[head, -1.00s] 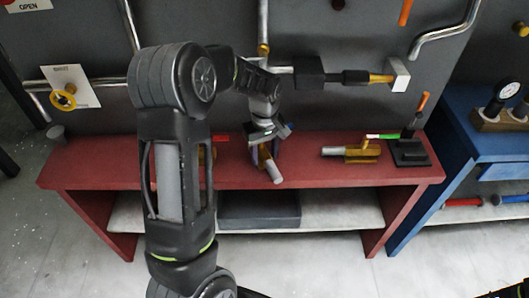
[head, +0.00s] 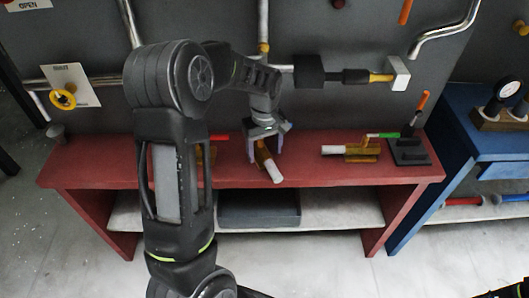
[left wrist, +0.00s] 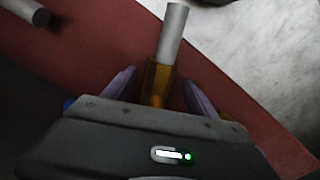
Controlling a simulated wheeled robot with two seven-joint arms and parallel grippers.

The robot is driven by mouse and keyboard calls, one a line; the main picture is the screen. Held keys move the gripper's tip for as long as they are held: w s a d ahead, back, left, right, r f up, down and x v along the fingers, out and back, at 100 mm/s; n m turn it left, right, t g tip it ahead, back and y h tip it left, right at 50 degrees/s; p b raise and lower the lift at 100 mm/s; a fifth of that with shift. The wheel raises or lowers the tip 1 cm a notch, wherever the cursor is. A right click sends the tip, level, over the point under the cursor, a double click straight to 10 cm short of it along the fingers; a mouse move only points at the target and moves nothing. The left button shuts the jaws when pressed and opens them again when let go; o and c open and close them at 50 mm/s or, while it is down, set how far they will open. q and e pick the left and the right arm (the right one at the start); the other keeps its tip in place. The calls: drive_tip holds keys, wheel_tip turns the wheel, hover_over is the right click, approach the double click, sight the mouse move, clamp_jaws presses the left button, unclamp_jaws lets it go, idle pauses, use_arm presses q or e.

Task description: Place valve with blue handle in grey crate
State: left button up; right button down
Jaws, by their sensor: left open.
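The valve (head: 265,158) has a brass body and a pale grey pipe end, and lies on the red bench. My left gripper (head: 266,152) is over it, open and pointing down, with one finger on each side of the body. In the left wrist view the valve (left wrist: 160,78) lies between the two purple-grey fingers of my left gripper (left wrist: 158,90). A bit of its blue handle (left wrist: 68,104) shows at the left, mostly hidden by the gripper. The grey crate (head: 258,222) stands on the shelf under the bench. My right gripper is not seen.
A valve with a green handle (head: 352,150) lies to the right, near a black stand (head: 408,155). A red-handled valve (head: 219,137) is partly hidden behind my left arm. The red bench top (head: 310,172) is clear between the valves.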

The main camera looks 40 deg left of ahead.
sight(265, 151)
use_arm(q)
wheel_tip(265, 151, up, 11)
idle(0.3)
drive_tip(key=shift+d+f, duration=0.1)
drive_tip(key=shift+f, duration=0.05)
idle(0.4)
